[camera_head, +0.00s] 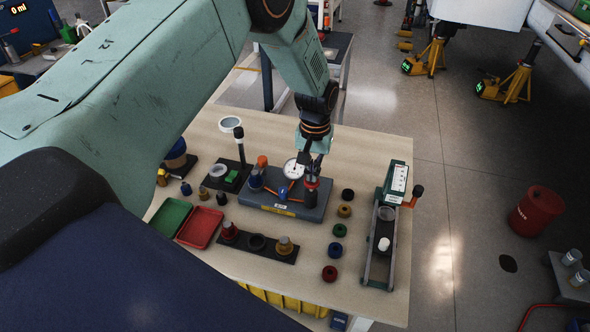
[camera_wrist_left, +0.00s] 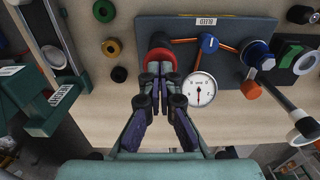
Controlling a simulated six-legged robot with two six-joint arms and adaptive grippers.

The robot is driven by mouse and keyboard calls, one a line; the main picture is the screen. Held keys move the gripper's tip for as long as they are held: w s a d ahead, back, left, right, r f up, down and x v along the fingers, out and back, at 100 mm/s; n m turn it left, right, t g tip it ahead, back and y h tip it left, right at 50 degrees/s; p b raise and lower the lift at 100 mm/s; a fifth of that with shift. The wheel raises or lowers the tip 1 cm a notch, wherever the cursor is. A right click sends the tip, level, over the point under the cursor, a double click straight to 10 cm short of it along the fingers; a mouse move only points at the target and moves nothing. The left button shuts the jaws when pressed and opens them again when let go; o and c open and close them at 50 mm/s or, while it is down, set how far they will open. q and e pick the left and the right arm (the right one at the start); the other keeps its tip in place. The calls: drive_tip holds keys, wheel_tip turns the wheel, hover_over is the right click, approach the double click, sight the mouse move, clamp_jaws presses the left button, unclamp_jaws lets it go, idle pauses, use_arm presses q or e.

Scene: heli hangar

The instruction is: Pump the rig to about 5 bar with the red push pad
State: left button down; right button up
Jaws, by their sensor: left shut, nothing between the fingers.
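The rig is a dark grey base plate (camera_head: 262,205) on the wooden table, with orange pipes and a blue valve knob (camera_wrist_left: 209,43). Its round white gauge (camera_head: 293,169) also shows in the wrist view (camera_wrist_left: 199,90); the needle's exact reading is too small to tell. The red push pad (camera_head: 312,183) tops a black cylinder (camera_head: 310,197) at the rig's right end. The pad shows as a red ring in the wrist view (camera_wrist_left: 160,52). My left gripper (camera_wrist_left: 161,70) is shut and empty, its fingertips over the pad's edge; contact cannot be told. My right gripper is out of view.
Several coloured rings (camera_head: 340,230) lie right of the rig. A green device with a rail (camera_head: 380,243) stands farther right. Green (camera_head: 171,217) and red (camera_head: 200,228) trays and a black block with fittings (camera_head: 257,243) lie in front and left. A dark post (camera_head: 239,148) rises behind the rig.

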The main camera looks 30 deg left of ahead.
use_arm(q)
drive_tip(key=shift+f+b, duration=0.45)
drive_tip(key=shift+f, duration=0.8)
drive_tip(key=shift+s+f+b, duration=0.1)
drive_tip(key=shift+b, duration=0.25)
drive_tip(key=shift+r+p, duration=1.15)
drive_tip(key=shift+r, duration=0.25)
drive_tip(key=shift+r, duration=0.1)
